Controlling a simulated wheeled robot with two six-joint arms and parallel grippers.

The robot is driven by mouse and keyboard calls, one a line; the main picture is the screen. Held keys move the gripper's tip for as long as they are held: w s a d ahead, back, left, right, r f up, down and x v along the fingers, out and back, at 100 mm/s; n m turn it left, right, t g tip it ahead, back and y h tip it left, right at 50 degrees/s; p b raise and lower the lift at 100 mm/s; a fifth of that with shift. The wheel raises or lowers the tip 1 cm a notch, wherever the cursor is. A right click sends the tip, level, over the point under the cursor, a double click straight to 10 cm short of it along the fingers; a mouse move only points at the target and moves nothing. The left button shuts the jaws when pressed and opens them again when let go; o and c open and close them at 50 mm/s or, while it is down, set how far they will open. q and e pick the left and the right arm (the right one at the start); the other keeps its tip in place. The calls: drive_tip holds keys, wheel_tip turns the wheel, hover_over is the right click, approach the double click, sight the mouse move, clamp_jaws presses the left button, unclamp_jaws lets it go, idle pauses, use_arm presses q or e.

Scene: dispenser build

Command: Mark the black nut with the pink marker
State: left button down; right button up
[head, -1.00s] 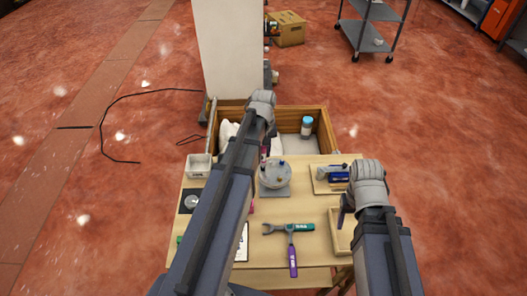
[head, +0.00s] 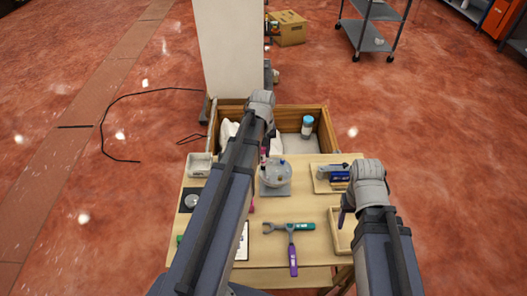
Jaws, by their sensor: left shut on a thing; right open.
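A round grey fixture (head: 276,174) with small knobs on top stands on a grey square plate at the middle of the workbench. My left gripper (head: 265,153) is at its back-left edge, mostly hidden behind my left arm. It is shut on a thin pink thing, which looks like the pink marker (head: 264,159). I cannot tell whether the marker touches the fixture. I cannot make out the black nut; it is too small or hidden. My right gripper (head: 346,205) is open and empty over the wooden tray at the right.
A white bin (head: 199,165) stands left. A blue-capped bottle (head: 307,126) stands in the back crate (head: 325,140).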

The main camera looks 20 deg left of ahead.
use_arm(q)
drive_tip(key=shift+s+a, duration=0.35)
drive_tip(key=shift+s, duration=0.5)
idle(0.7)
drive_tip(key=shift+f+b, duration=0.8)
drive_tip(key=shift+f, duration=0.05)
idle(0.8)
drive_tip(key=shift+r, duration=0.1)
wheel_tip(320, 180, up, 6)
drive_tip(key=p, duration=0.6)
idle(0.6)
idle(0.4)
